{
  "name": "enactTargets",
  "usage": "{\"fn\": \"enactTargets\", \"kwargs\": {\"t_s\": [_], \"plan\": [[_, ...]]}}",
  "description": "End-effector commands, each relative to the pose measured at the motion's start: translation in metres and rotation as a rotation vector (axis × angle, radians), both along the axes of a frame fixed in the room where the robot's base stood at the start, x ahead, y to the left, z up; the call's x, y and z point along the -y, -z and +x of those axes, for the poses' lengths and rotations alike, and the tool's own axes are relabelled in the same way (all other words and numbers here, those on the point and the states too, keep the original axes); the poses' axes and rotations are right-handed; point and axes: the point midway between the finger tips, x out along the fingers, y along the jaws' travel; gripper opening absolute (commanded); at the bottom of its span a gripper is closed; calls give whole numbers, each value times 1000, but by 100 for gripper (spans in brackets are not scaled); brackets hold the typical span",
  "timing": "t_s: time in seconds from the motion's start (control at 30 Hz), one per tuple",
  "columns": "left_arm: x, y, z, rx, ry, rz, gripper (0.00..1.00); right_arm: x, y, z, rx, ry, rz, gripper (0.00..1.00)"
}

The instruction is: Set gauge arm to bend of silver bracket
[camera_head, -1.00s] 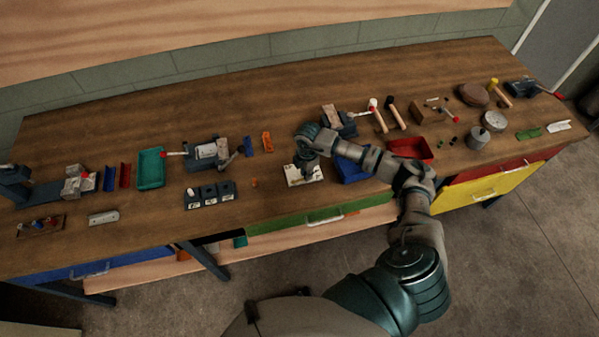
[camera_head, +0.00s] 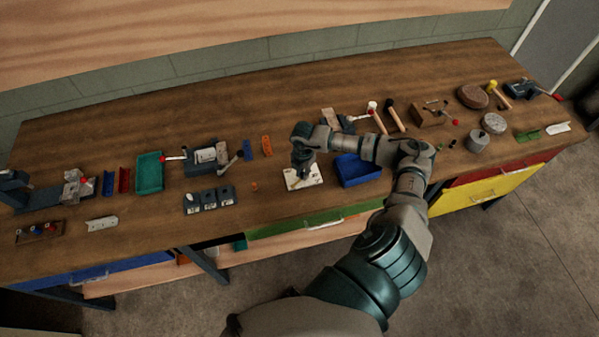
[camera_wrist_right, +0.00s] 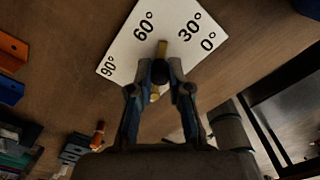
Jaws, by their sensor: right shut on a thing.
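The gauge is a white plate (camera_head: 313,176) near the front edge of the bench. In the right wrist view the plate (camera_wrist_right: 128,48) reads 90°, 60°, 30° and 0°. Its brass gauge arm (camera_wrist_right: 162,47) points between 60° and 30°. My right gripper (camera_head: 301,172) is over the plate; in the wrist view the gripper (camera_wrist_right: 160,72) is shut on the gauge arm, and its fingers hide the arm's middle. A pale silver angled piece (camera_head: 556,127) at the far right looks like the silver bracket; its bend is too small to read. My left gripper is not in view.
A blue tray (camera_head: 358,170) stands just right of the gauge. Dark blocks (camera_head: 208,199) stand to its left, with a small orange piece (camera_head: 254,186) between. A vise (camera_head: 206,158), a teal tray (camera_head: 150,172) and a flat silver plate (camera_head: 102,223) are further left.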

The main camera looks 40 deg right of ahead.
Motion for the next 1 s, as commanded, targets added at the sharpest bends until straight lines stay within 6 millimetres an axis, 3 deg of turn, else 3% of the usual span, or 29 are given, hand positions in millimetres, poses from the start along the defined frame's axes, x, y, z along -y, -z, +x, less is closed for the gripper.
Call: {"fn": "enactTargets", "kwargs": {"t_s": [0.2, 0.23, 0.3, 0.33, 0.67, 0.77, 1.0], "plan": [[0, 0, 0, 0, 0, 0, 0, -1, 0, 0, 0, 0, 1, 0], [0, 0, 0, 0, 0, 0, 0, -1, 0, 0, 0, 0, 1, 23], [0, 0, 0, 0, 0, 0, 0, -1, 0, 0, 0, 0, 1, 40], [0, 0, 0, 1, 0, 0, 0, -1, 0, 0, 0, 0, 1, 43], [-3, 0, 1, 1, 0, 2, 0, 0, -3, 1, 1, 1, 0, 43], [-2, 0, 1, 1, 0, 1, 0, 1, -14, 1, 3, 1, 0, 43], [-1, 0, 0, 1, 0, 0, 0, 1, -65, 1, 3, 0, 0, 43]]}}
